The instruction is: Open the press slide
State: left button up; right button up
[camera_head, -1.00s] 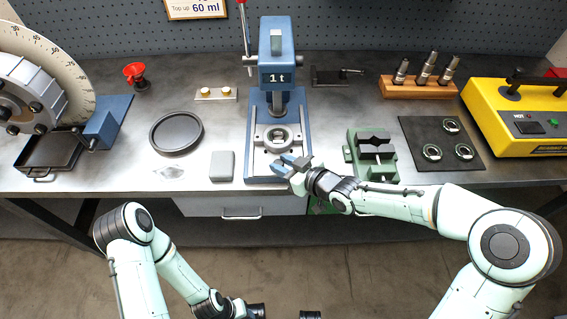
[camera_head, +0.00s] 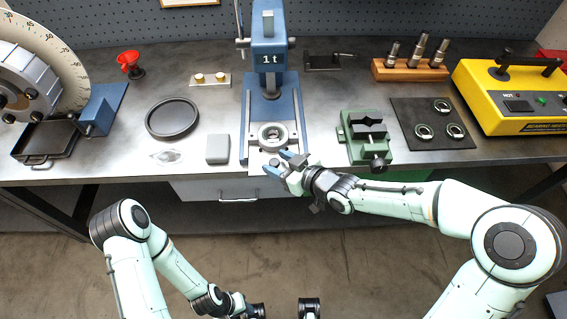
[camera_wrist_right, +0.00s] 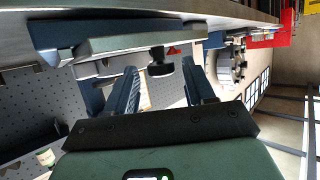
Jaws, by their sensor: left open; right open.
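The blue press (camera_head: 270,52), marked 1t, stands upright at the middle of the bench. Its pale metal slide, carrying a round ring seat (camera_head: 272,136), sits forward of the column near the bench's front edge. My right gripper (camera_head: 281,165) is at the slide's front end, open, with two blue fingers. In the right wrist view, the slide plate (camera_wrist_right: 100,57) has a dark knob (camera_wrist_right: 159,66) under it, ahead of and between the spread fingers (camera_wrist_right: 160,92); a gap shows around the knob. My left gripper (camera_head: 282,308) is open and empty, low in front of the bench.
A green vise (camera_head: 364,135) stands right of the press, close to my right forearm. A grey block (camera_head: 217,149) and a dark round tray (camera_head: 172,118) lie to the left. A black mat (camera_head: 430,142) with metal rings and a yellow case (camera_head: 520,95) are farther right.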

pick_arm(q)
jog(key=w+r+p, duration=0.3)
jog(key=r+p, duration=0.2)
jog(key=r, duration=0.1)
jog(key=shift+r, duration=0.15)
pick_arm(e)
jog(key=v, duration=1.3)
pick_arm(q)
jog(key=shift+w, duration=0.1)
pick_arm(e)
jog(key=shift+s+d, duration=0.15)
notch_tip(320, 180, down, 21)
jog(key=s+d+m+g+h, duration=0.2)
jog(key=s+m+g+h, duration=0.15)
jog(key=m, duration=0.55)
jog(key=s+f+m+g+h, duration=0.2)
jog(key=s+f+m+g, duration=0.2)
jog(key=s+f, duration=1)
jog(key=s+g, duration=0.1)
jog(key=g, duration=0.1)
jog(key=shift+s+d+f+g, duration=0.2)
jog(key=shift+s+f+g, duration=0.15)
jog(key=shift+s+f, duration=0.05)
